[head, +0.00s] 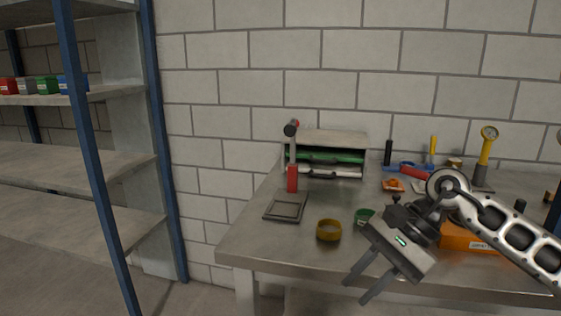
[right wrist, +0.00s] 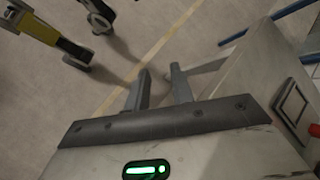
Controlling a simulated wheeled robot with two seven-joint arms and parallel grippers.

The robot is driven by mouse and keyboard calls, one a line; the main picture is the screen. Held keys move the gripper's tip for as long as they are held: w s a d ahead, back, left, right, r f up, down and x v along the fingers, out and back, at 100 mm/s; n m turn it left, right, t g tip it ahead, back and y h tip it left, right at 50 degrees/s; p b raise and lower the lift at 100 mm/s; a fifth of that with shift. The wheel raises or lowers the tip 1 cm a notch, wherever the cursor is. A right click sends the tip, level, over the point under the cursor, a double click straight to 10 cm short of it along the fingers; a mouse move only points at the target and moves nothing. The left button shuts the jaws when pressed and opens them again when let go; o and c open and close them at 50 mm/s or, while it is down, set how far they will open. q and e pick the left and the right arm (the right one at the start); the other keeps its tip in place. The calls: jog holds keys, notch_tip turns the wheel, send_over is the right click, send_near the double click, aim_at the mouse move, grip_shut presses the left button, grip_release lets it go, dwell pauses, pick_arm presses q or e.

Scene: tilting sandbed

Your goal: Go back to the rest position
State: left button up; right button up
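My right gripper (head: 355,291) hangs at the front edge of the metal workbench (head: 255,245) in the head view, pointing down and to the left. Its two fingers are apart with nothing between them. In the right wrist view the same gripper (right wrist: 162,82) shows its fingers over bare floor, with a gap between them. The bench edge lies to the right of the fingers there. My left gripper is in neither view.
A blue-post shelf (head: 95,165) stands left.

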jog(key=s+a+r+m+y, duration=0.1)
jog(key=s+a+m+y, duration=0.2)
jog(key=a+m+y, duration=0.25)
jog(key=s+a+m+y, duration=0.3)
jog(key=a+m+y, duration=0.2)
jog(key=a, duration=0.2)
jog(key=w+d+f+n+t+h, duration=0.1)
jog(key=d+f+n+t+h, duration=0.6)
jog(key=n, duration=1)
jog(key=w+d+f+n+t+h, duration=0.1)
jog(key=f+n+t+h, duration=0.25)
jog(key=n+t, duration=1.1)
jog(key=s+d+f+m+g+h, duration=0.4)
jog(key=s+f+m+g, duration=0.5)
jog(key=s+f, duration=0.3)
notch_tip(320, 180, down, 3)
jog(key=shift+s+d+r+m, duration=0.15)
jog(key=shift+d+m, duration=0.15)
jog(key=shift+d, duration=0.3)
jog(key=shift+o, duration=0.4)
